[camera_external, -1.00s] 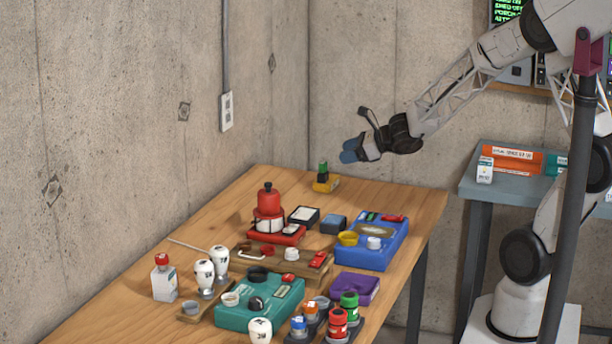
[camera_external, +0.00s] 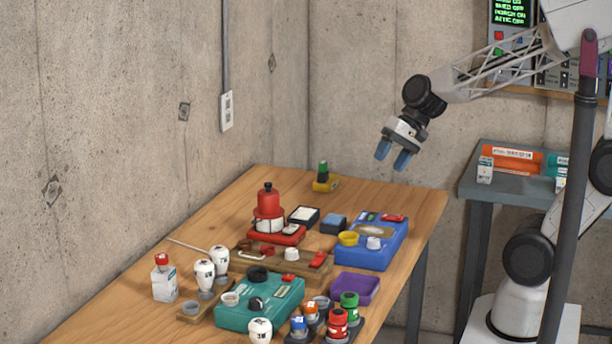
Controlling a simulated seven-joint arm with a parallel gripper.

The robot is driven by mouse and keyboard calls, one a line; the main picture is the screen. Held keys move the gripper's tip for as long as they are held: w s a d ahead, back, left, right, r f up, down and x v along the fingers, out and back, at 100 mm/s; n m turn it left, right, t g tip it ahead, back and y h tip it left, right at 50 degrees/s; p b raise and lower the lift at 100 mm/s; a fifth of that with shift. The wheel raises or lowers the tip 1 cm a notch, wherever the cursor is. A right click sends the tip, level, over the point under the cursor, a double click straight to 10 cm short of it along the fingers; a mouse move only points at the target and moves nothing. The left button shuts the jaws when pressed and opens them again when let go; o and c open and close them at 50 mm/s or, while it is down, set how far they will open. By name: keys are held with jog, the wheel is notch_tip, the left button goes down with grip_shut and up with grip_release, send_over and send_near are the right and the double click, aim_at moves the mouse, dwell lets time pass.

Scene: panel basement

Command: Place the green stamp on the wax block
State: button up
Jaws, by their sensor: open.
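My gripper (camera_external: 393,156) is open and empty, with blue fingers pointing down, in the air above the far right part of the table. A green-topped stamp-like piece (camera_external: 349,300) stands at the table's front right beside similar red, orange and blue ones. Another small green-topped piece (camera_external: 323,168) stands on a yellow block (camera_external: 327,185) at the far end, left of and below my gripper. I cannot tell for sure which green piece is the stamp. The wax block is not clearly identifiable; a small blue-topped block (camera_external: 333,223) lies mid-table.
The wooden table (camera_external: 395,197) also bears a red pot-like device (camera_external: 268,205), a blue case (camera_external: 372,253), a teal case (camera_external: 260,310), a purple tray (camera_external: 369,287) and several white-topped pieces. A dark pole (camera_external: 569,220) stands at right. The table's far right is bare.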

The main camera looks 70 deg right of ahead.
jog(key=s+d+r+n+g+h, duration=0.1)
jog(key=s+n+g+h, duration=0.1)
jog(key=s+n+h, duration=0.3)
jog(key=shift+s+d+r+n, duration=0.25)
jog(key=shift+s+n, duration=1.95)
jog(key=shift+s, duration=0.85)
